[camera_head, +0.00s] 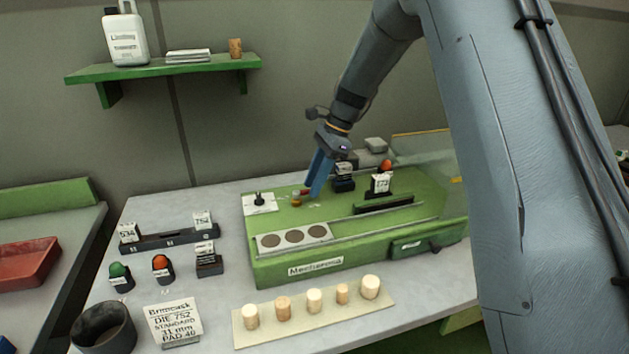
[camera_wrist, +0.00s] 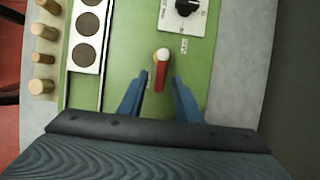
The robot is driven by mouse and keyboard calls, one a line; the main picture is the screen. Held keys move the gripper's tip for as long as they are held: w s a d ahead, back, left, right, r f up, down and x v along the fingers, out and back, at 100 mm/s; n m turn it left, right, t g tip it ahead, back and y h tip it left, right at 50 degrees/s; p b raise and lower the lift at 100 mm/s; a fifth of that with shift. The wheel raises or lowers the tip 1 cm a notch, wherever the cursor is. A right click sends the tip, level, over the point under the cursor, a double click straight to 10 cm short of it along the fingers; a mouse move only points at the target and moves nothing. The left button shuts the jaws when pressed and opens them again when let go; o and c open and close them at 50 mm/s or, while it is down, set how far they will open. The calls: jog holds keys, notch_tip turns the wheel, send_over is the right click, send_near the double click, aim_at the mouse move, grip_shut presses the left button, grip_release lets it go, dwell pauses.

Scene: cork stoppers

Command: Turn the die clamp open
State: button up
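A small lever with a red arm and a pale round cap, likely the die clamp (camera_wrist: 161,73), sits on the green machine top (camera_wrist: 135,40). In the head view the clamp (camera_head: 297,199) is small and lies just left of my fingertips. My gripper (camera_head: 313,193) points down over the machine with blue fingers. In the wrist view my gripper (camera_wrist: 160,77) is open, with one finger on each side of the red arm and a gap on both sides. I cannot tell whether the fingertips are level with the arm or above it.
A black knob on a white plate (camera_head: 260,202) is left of the clamp. A strip with three dark discs (camera_head: 294,237) is at the front. A block labelled 752 (camera_head: 380,183) and a clear guard stand right. Several corks (camera_head: 313,300) line a front board.

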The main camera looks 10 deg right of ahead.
jog(key=shift+c, duration=0.4)
grip_shut()
